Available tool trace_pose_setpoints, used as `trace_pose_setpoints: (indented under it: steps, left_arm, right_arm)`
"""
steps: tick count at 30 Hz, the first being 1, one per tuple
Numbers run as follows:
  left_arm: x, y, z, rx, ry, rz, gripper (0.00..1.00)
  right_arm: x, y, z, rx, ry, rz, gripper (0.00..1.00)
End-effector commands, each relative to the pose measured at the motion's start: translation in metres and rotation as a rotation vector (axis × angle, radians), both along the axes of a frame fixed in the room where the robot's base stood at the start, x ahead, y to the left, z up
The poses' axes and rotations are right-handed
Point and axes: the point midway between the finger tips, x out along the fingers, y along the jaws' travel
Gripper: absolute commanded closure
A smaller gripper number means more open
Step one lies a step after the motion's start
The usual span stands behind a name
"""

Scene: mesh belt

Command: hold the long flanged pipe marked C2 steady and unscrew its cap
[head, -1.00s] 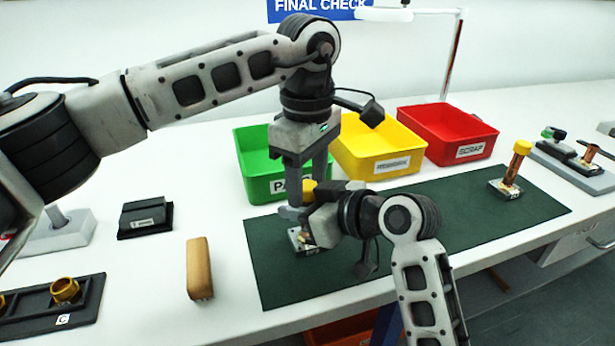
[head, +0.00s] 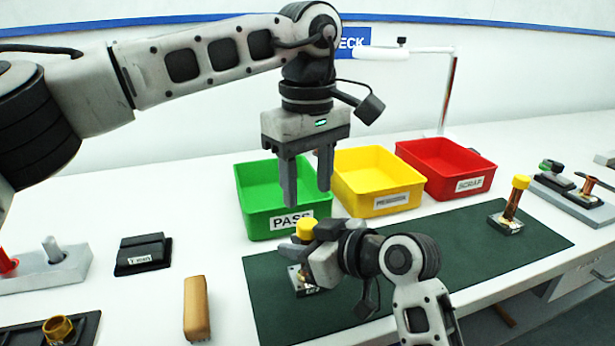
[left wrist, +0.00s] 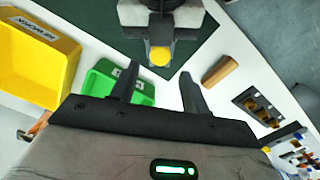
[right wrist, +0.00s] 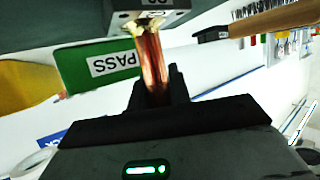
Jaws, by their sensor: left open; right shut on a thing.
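A copper pipe (right wrist: 151,65) stands upright in a small dark base (head: 303,283) on the green mat. Its yellow cap (head: 306,229) sits on top, and the cap also shows in the left wrist view (left wrist: 160,56). The mark on the base is too small to read surely. My right gripper (right wrist: 156,88) is shut on the pipe below the cap and hides part of it in the head view. My left gripper (head: 307,193) is open and empty, pointing down above the cap, with a gap between its fingertips and the cap.
A green PASS bin (head: 262,225), a yellow bin (head: 345,203) and a red SCRAP bin (head: 432,180) stand behind the green mat (head: 440,250). Another capped pipe (head: 512,205) stands at the mat's right end.

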Motion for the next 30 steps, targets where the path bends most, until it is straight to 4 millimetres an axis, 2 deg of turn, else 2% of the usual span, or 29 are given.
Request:
trace_pose_setpoints:
  steps: [3, 10, 15, 23, 27, 28, 30]
  left_arm:
    - [0.000, 0.001, -0.021, 0.001, 0.002, 0.001, 0.54]
    - [0.000, 0.001, -0.052, 0.000, 0.001, 0.003, 0.54]
    - [0.000, 0.001, -0.061, 0.001, 0.001, 0.003, 0.54]
    - [0.000, 0.000, -0.062, 0.000, 0.000, 0.004, 0.54]
    - [0.000, 0.000, -0.062, 0.000, 0.000, 0.004, 0.93]
    - [0.000, 0.000, -0.062, 0.000, 0.000, 0.004, 0.99]
    - [0.000, 0.000, -0.062, 0.000, 0.000, 0.004, 0.99]
  right_arm:
    - [0.000, 0.000, 0.000, 0.000, 0.000, 0.000, 1.00]
    - [0.000, 0.000, 0.000, 0.000, 0.000, 0.000, 1.00]
    - [0.000, 0.000, 0.000, 0.000, 0.000, 0.000, 1.00]
    - [0.000, 0.000, 0.000, 0.000, 0.000, 0.000, 1.00]
    - [0.000, 0.000, 0.000, 0.000, 0.000, 0.000, 1.00]
    - [0.000, 0.000, 0.000, 0.000, 0.000, 0.000, 1.00]
    - [0.000, 0.000, 0.000, 0.000, 0.000, 0.000, 1.00]
